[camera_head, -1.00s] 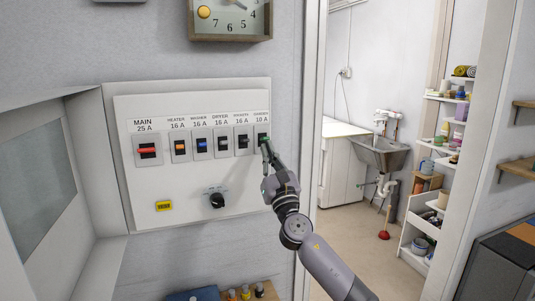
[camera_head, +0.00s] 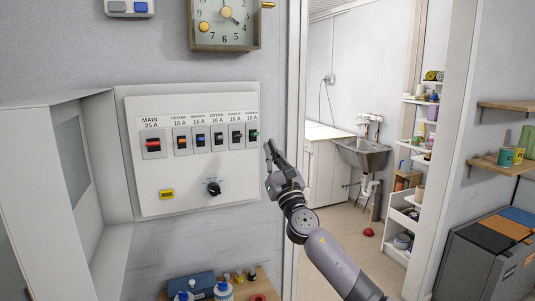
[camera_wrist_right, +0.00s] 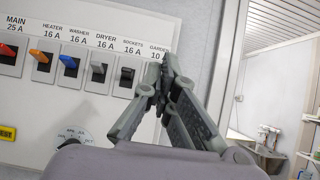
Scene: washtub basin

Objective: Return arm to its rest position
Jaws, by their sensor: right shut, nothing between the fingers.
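My right gripper (camera_head: 268,148) is shut and empty, just right of the electrical panel (camera_head: 160,190), apart from it in the head view. Its closed fingers (camera_wrist_right: 163,62) show in the right wrist view, covering part of the GARDEN label and hiding the switch under it. In the head view the garden switch (camera_head: 253,135) is green and shows to the left of the fingertips. My left gripper is not in view.
The panel holds the main switch (camera_head: 152,144), several breakers and a black knob (camera_head: 213,188). A clock (camera_head: 224,25) hangs above. A doorway on the right leads to a sink (camera_head: 362,155).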

